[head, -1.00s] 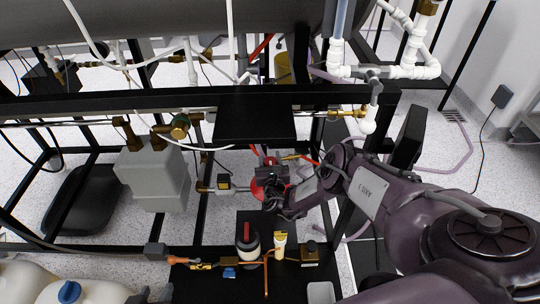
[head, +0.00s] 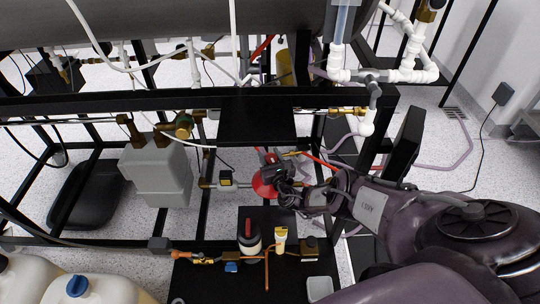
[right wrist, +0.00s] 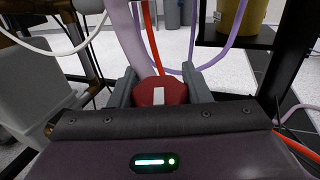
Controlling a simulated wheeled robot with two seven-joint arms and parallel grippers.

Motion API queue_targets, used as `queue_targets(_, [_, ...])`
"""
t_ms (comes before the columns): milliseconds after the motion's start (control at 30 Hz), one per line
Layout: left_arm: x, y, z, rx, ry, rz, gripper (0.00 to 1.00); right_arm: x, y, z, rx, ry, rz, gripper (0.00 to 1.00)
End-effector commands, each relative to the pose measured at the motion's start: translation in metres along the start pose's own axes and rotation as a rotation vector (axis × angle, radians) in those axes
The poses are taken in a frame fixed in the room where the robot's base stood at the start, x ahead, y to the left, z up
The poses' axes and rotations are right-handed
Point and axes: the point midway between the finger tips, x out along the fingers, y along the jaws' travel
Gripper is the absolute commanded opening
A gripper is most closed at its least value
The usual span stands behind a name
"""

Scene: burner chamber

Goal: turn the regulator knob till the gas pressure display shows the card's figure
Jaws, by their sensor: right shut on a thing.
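The red regulator knob (right wrist: 158,97) with a white mark on top sits between the two fingers of my right gripper (right wrist: 160,85) in the right wrist view. The fingers are shut on its sides. In the head view my right gripper (head: 272,172) is at a red round body (head: 264,186) below the black shelf, and partly covers it. A small yellow-and-black device (head: 225,179) is on the pipe left of it; I cannot tell whether it is the pressure display, and no figure is readable. I cannot make out the card. My left gripper is not in view.
A black shelf (head: 257,122) and dark frame bars surround my right gripper. A grey box (head: 157,175) hangs at left. Red and purple hoses run close to the knob.

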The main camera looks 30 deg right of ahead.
Motion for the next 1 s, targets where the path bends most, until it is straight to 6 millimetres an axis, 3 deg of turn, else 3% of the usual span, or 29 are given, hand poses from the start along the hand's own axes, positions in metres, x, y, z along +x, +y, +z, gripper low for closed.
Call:
queue_targets(533, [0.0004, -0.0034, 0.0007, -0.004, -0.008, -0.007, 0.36, -0.0021, 0.0004, -0.0029, -0.002, 0.006, 0.024, 0.21])
queue_targets(567, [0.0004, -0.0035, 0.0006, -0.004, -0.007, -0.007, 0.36, -0.0021, 0.0003, -0.0029, -0.002, 0.006, 0.024, 0.47])
queue_targets(700, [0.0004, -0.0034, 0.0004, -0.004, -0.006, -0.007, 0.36, -0.0014, 0.0002, -0.0020, -0.002, 0.004, 0.024, 0.65])
queue_targets(1000, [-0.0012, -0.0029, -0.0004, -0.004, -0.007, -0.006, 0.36, -0.0023, 0.0000, -0.0002, -0.001, 0.002, 0.023, 0.65])
